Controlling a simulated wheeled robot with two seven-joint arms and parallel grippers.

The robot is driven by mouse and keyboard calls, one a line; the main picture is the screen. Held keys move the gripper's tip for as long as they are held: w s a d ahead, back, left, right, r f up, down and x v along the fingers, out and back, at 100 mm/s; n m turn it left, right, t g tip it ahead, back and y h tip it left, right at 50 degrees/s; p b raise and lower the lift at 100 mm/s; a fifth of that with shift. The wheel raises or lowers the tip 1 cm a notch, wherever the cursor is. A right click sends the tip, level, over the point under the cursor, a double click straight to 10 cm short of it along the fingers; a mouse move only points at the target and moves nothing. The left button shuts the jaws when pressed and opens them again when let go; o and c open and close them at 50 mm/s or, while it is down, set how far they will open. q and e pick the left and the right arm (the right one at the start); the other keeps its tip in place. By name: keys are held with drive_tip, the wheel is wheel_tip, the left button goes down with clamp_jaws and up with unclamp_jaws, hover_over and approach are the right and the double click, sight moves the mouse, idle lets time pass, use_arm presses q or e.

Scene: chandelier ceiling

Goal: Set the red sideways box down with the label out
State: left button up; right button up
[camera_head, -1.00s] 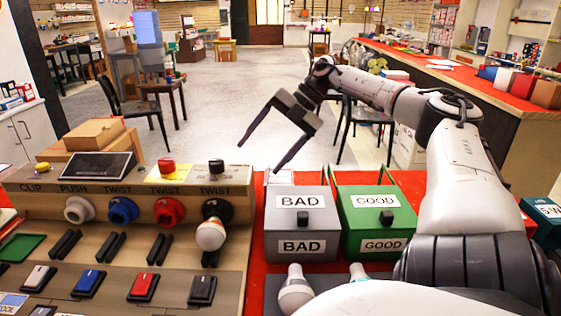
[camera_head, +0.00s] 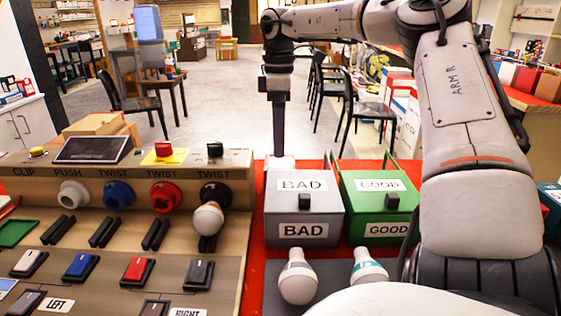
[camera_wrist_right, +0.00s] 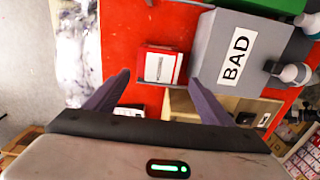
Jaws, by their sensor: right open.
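A small red box with a white label (camera_wrist_right: 159,66) lies on the red tabletop (camera_wrist_right: 125,25) beside the grey BAD box in the right wrist view. Its white label faces my wrist camera. My right gripper (camera_wrist_right: 158,79) is open, with one finger on each side of the red box; I cannot tell how close the fingers are to it. In the head view my right gripper (camera_head: 282,158) points down behind the grey BAD box (camera_head: 297,216). The red box cannot be made out there. My left gripper is not in view.
A green GOOD box (camera_head: 383,206) stands right of the BAD box. Two light bulbs (camera_head: 298,280) (camera_head: 368,266) stand in front. A wooden control panel (camera_head: 105,225) with knobs and switches fills the left. The tabletop's far edge is close to the red box.

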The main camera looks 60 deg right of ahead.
sight(279, 162)
wheel_tip(279, 162, down, 10)
drive_tip(key=shift+d+r+b, duration=0.15)
drive_tip(key=shift+r+b, duration=0.05)
drive_tip(key=shift+b, duration=0.25)
drive_tip(key=shift+w, duration=0.1)
drive_tip(key=c, duration=1)
